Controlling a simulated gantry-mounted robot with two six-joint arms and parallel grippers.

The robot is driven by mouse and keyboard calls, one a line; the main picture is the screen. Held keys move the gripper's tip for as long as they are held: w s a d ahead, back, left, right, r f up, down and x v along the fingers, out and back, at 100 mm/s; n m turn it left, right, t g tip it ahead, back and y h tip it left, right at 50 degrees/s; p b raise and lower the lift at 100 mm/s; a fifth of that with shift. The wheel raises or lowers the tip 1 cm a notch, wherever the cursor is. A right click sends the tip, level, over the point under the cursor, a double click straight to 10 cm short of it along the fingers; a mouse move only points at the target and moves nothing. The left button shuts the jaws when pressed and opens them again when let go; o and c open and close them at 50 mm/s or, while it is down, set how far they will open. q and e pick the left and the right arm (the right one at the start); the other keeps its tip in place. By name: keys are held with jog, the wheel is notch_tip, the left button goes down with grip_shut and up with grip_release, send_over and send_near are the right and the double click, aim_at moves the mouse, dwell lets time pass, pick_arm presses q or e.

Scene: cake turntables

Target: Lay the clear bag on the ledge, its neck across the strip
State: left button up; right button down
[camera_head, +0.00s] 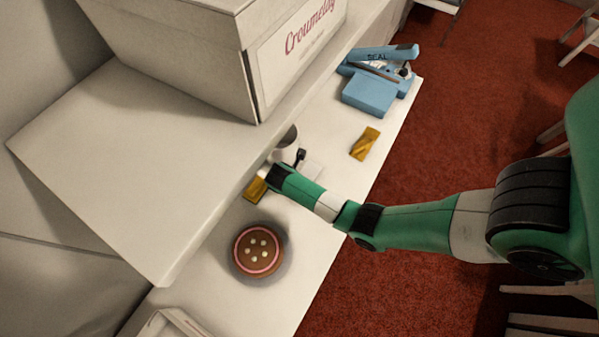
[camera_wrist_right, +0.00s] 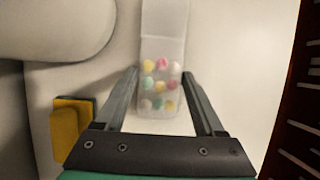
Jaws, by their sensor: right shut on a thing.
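The clear bag (camera_wrist_right: 163,50) holds several pastel sweets at its near end and stretches away at the top of the right wrist view. My right gripper (camera_wrist_right: 160,76) is shut on the bag, with one finger along each side. In the head view the right gripper (camera_head: 272,172) is over the counter, beside a pale piece that looks like the bag (camera_head: 312,168), partly hidden by the arm. The blue sealer (camera_head: 380,75) stands at the counter's far end, its lever raised over a dark strip (camera_head: 376,73). Its blue ledge (camera_head: 368,96) is bare. My left gripper is not in view.
A yellow block (camera_head: 365,143) lies between the gripper and the sealer. Another yellow block (camera_head: 256,190) is close to the gripper. A chocolate cake (camera_head: 257,251) sits nearer. A shelf (camera_head: 120,170) with a box (camera_head: 215,55) overhangs the left.

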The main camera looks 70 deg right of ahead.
jog(key=s+d+r+p, duration=0.2)
jog(key=s+r+p, duration=0.4)
jog(key=s+r, duration=0.5)
jog(key=s, duration=0.2)
jog(key=shift+s+d+r, duration=0.25)
jog(key=shift+s+r, duration=0.05)
jog(key=shift+s, duration=0.1)
